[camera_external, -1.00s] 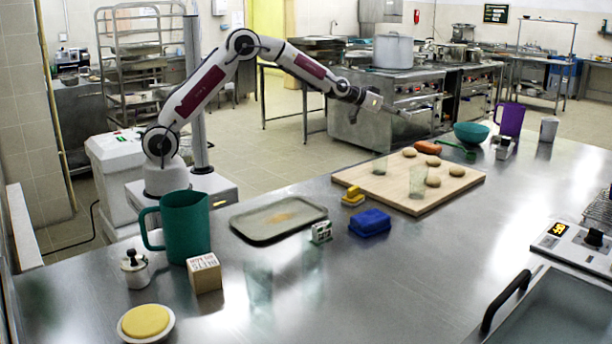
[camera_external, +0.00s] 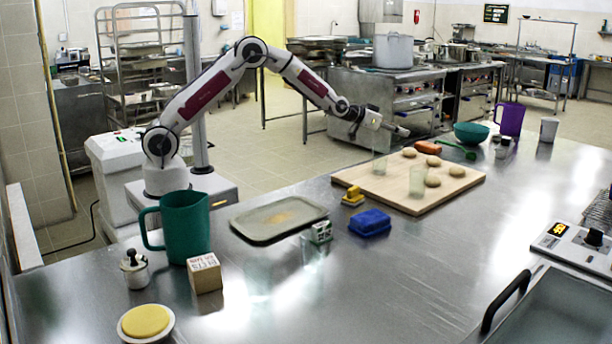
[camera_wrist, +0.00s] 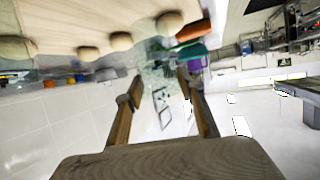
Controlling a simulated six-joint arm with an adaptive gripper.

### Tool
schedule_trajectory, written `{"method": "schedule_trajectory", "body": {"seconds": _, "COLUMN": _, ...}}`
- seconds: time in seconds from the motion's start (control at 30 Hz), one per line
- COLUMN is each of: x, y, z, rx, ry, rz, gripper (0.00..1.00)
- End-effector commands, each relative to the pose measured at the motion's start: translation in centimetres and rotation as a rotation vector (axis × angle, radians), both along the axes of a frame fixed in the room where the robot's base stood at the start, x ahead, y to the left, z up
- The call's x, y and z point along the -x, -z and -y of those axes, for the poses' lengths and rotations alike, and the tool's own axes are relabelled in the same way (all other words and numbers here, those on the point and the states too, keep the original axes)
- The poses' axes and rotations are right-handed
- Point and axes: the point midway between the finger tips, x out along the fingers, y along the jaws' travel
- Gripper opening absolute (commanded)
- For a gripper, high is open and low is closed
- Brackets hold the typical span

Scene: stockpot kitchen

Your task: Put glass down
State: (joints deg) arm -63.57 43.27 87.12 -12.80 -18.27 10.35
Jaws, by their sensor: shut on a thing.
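My gripper (camera_external: 402,131) is above the far edge of the wooden board (camera_external: 465,180) in the external view. In the wrist view my gripper (camera_wrist: 160,82) has its two fingers around a clear, see-through glass (camera_wrist: 158,72), whose outline is faint. The held glass is hard to make out in the external view. Another clear glass (camera_external: 417,181) stands upright on the board. A further clear glass (camera_external: 379,161) shows near the board's far edge, below and left of my gripper.
Several round buns (camera_external: 432,181), an orange item (camera_external: 428,148) and a green utensil (camera_external: 458,150) lie on or beside the board. A teal bowl (camera_external: 471,133) and purple jug (camera_external: 510,119) stand beyond it.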

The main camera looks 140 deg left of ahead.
Motion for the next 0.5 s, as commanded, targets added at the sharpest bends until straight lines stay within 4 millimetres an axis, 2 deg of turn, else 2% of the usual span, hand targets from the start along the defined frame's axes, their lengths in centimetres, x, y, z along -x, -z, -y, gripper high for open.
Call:
{"method": "schedule_trajectory", "body": {"seconds": 0.13, "x": 0.0, "y": 0.5, "z": 0.0, "rx": 0.0, "ry": 0.0, "rz": 0.0, "gripper": 0.13}}
{"method": "schedule_trajectory", "body": {"seconds": 0.5, "x": 0.0, "y": 3.6, "z": 0.0, "rx": -0.001, "ry": 0.0, "rz": 0.0, "gripper": 0.13}}
